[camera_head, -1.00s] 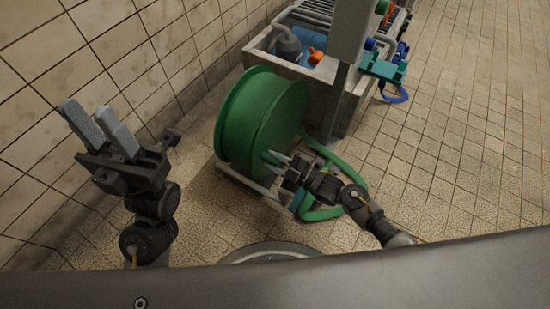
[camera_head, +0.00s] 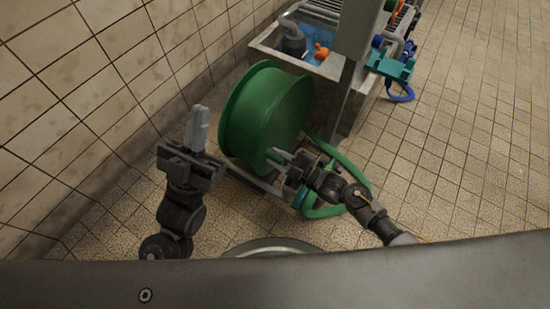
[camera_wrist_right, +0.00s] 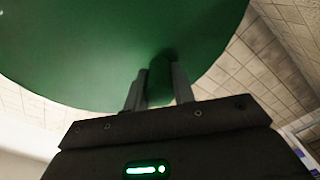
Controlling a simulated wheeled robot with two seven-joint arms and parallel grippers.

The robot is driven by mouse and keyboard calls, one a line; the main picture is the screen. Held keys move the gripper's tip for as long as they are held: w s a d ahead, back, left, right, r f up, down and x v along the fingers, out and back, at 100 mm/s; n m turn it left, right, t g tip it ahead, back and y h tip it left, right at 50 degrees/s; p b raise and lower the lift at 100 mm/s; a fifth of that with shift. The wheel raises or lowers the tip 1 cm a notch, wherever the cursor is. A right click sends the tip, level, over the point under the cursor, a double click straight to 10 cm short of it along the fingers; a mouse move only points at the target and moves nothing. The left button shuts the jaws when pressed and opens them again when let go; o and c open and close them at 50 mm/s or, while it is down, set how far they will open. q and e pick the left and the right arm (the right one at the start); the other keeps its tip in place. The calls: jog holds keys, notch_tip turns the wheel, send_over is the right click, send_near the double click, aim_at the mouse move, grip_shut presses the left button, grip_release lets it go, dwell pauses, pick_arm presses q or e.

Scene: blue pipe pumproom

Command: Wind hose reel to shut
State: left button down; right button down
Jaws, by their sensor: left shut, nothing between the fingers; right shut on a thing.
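The green hose reel (camera_head: 262,112) is a large drum on its side axis, standing on a low frame on the tiled floor. Its flat side fills the top of the right wrist view (camera_wrist_right: 110,45). My right gripper (camera_head: 276,158) is at the reel's lower right side. In the right wrist view its fingers (camera_wrist_right: 158,92) are shut on a green handle (camera_wrist_right: 160,80) that stands out from the reel's side. My left gripper (camera_head: 198,112) is shut and empty, pointing up, left of the reel and apart from it.
A green hose (camera_head: 345,170) loops on the floor right of the reel. A basin (camera_head: 270,45) with blue water and an orange item stands behind it, next to a grey post (camera_head: 348,95). A tiled wall (camera_head: 80,90) is at left. The floor at right is clear.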

pick_arm(q)
jog(key=w+d+f+g+y, duration=0.15)
jog(key=f+g, duration=0.25)
jog(key=f, duration=0.4)
jog(key=d+f+g+y, duration=0.2)
jog(key=d+f+g, duration=0.15)
jog(key=f, duration=0.55)
jog(key=w+d+f+g+y, duration=0.15)
jog(key=f+g, duration=0.25)
jog(key=f, duration=0.4)
jog(key=w+d+f, duration=0.6)
jog(key=w, duration=0.1)
jog(key=shift+d, duration=0.25)
jog(key=shift+f, duration=0.15)
